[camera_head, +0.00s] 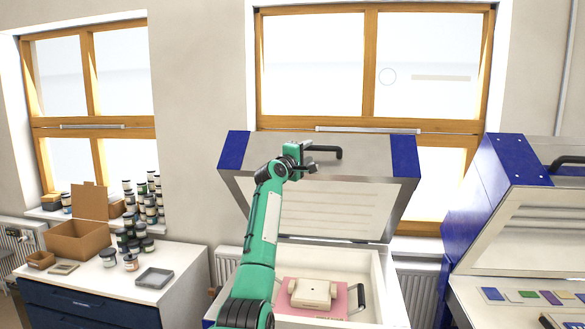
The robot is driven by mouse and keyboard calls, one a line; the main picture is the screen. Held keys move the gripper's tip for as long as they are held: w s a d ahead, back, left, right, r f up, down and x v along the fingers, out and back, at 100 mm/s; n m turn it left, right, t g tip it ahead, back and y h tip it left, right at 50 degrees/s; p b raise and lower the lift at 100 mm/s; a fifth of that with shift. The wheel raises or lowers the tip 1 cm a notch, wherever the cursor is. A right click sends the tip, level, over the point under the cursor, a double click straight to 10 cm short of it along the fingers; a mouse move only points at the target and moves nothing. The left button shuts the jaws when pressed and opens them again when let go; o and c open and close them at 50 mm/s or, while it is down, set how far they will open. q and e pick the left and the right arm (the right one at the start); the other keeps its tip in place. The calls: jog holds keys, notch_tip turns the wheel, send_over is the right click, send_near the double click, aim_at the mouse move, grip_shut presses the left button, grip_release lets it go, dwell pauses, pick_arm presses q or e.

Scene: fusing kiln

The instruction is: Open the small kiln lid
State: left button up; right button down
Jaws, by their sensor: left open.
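The small kiln (386,290) stands in the middle with its blue-cornered metal lid (345,168) raised and tilted back, so the pale inside of the lid and the chamber both show. A black bar handle (330,150) sits at the lid's front edge, at the top. My left gripper (312,160), on a green arm, is open at the left part of this handle. I cannot tell whether its fingers touch the handle. My right gripper is not in view.
A pink board (283,292) with a cream block (312,293) lies in the kiln chamber. A larger blue kiln (470,205) stands open at right, holding coloured tiles. A cabinet (190,262) at left bears jars, a cardboard box (78,240) and a grey tray (155,277).

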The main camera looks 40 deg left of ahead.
pick_arm(q)
jog(key=b+v, duration=0.3)
jog(key=v, duration=0.5)
jog(key=shift+s, duration=0.4)
